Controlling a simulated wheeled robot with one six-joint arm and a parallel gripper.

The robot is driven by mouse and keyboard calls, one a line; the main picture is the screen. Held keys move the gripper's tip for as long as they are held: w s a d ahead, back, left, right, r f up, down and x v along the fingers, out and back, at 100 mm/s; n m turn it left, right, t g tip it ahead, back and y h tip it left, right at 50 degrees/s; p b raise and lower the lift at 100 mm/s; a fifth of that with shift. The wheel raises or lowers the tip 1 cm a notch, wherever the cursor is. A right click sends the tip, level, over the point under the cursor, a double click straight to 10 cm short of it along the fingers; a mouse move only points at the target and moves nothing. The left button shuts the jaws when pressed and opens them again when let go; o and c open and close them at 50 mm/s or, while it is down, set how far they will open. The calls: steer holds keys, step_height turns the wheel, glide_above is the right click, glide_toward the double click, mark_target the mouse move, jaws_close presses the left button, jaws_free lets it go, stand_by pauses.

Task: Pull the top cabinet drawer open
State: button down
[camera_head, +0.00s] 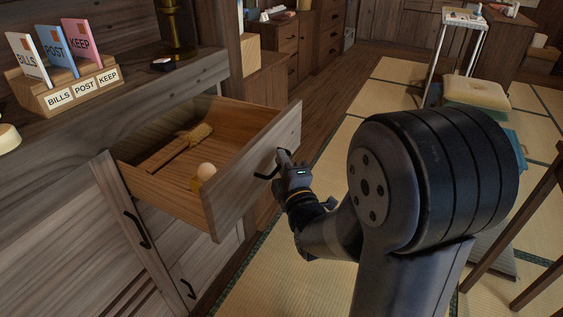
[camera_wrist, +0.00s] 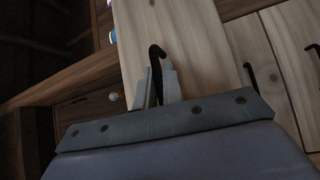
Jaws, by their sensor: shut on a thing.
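The top cabinet drawer (camera_head: 250,178) is pulled out from the grey wooden cabinet (camera_head: 128,108) in the head view, its inside showing. In it lie a brown wooden or woven item (camera_head: 178,146) and a small pale round thing (camera_head: 206,170) on a yellow piece. My gripper (camera_head: 284,165) is at the drawer's front and shut on its dark handle (camera_head: 265,175). In the wrist view, the gripper's fingers (camera_wrist: 158,86) are on either side of the dark handle (camera_wrist: 156,58), against the pale drawer front (camera_wrist: 190,45).
A letter holder (camera_head: 70,92) marked BILLS, POST and KEEP stands on the cabinet top. Closed doors with dark handles are below the drawer. Tatami floor between is mostly clear.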

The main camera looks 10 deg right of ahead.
steer(key=c, duration=1.5)
jaws_free()
steer(key=shift+c, duration=0.2)
steer(key=s+d+f, duration=0.1)
steer(key=s, duration=0.9)
steer(key=shift+s+d+f, duration=0.15)
steer(key=shift+s+f, duration=0.05)
steer(key=shift+s, duration=0.15)
steer(key=w, duration=0.3)
steer(key=w+a+r, duration=0.1)
steer(key=w, duration=0.6)
steer(key=shift+w+a+r, duration=0.15)
steer(key=shift+w+r, duration=0.05)
steer(key=shift+w, duration=0.1)
steer(key=shift+w+a, duration=0.1)
steer(key=shift+w, duration=0.1)
steer(key=shift+f, duration=0.1)
